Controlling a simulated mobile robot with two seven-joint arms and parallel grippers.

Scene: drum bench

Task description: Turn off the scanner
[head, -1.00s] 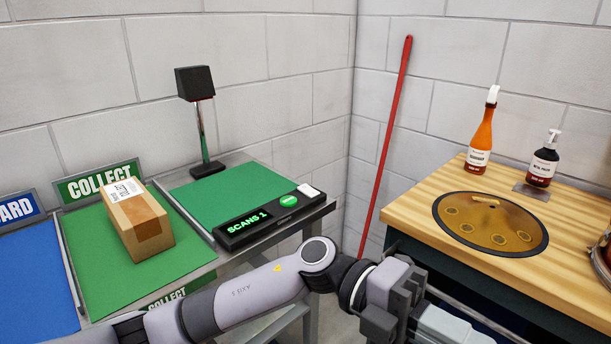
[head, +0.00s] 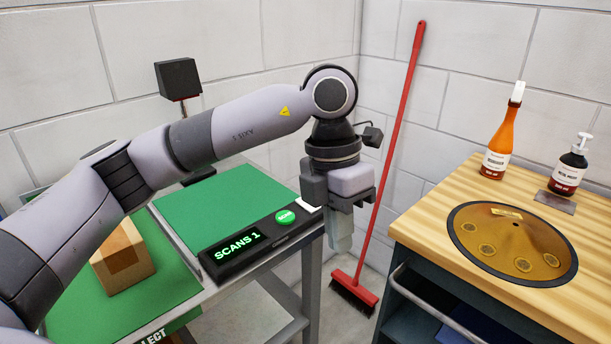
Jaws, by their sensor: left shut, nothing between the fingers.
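The scanner's black console (head: 240,252) lies along the front of the green scanning mat, and its display reads "SCANS 1" in lit green. A round green button (head: 285,216) sits on the console, with a white switch (head: 308,205) at its right end, partly hidden by my gripper. The black scanner head (head: 178,78) stands on a post behind the mat; my arm hides most of the post. My left gripper (head: 341,246) points down just right of the console's right end, shut and empty. My right gripper is out of view.
A cardboard box (head: 125,262) sits on the green collect mat (head: 165,292), partly behind my left arm. A red broom (head: 393,160) leans in the corner. At right, a wooden bench (head: 425,215) holds a bronze disc (head: 512,243) and two bottles.

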